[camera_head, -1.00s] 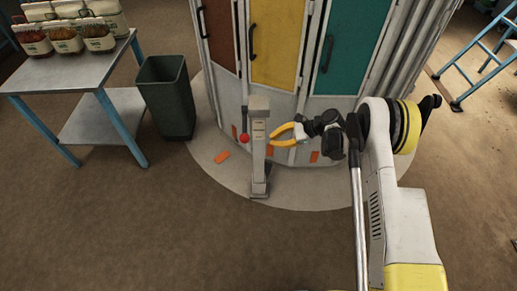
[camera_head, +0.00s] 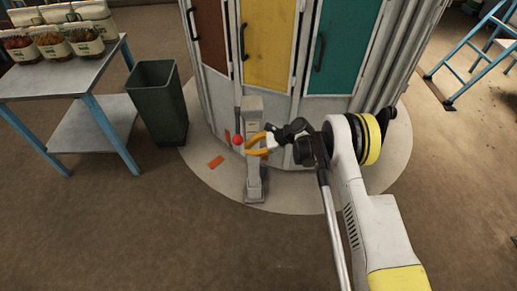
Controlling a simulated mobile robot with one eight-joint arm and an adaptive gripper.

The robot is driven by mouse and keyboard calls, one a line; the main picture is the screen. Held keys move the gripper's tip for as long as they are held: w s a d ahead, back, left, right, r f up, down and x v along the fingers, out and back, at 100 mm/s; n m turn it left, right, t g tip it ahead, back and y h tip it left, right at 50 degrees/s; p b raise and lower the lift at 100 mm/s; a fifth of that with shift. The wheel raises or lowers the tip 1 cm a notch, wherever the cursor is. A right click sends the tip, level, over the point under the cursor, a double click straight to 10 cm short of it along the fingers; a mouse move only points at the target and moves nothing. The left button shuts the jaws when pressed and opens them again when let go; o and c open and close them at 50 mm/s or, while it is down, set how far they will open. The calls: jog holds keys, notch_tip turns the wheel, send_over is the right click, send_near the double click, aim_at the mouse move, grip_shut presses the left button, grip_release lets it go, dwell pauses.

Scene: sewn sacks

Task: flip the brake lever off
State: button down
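The brake lever is a thin dark rod with a red knob (camera_head: 238,140) at its lower end, on the left side of a grey post (camera_head: 254,110). The knob points down, at about mid-height of the post. My gripper (camera_head: 250,147) has yellow fingers and reaches in from the right, in front of the post. Its fingers are apart, with a gap between them, and hold nothing that I can see. The tips are just right of the red knob and slightly below it. I cannot tell whether they touch the post.
Behind the post stands a round cabinet with brown, yellow (camera_head: 269,45) and teal doors on a pale round base (camera_head: 310,195). A blue ladder (camera_head: 478,55) is at right. The front floor is clear.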

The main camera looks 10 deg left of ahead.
jog(key=r, duration=0.1)
jog(key=s+r, duration=0.1)
jog(key=a+r, duration=0.1)
jog(key=shift+s+r+b, duration=0.15)
jog(key=shift+r+b, duration=0.2)
jog(key=shift+r, duration=0.1)
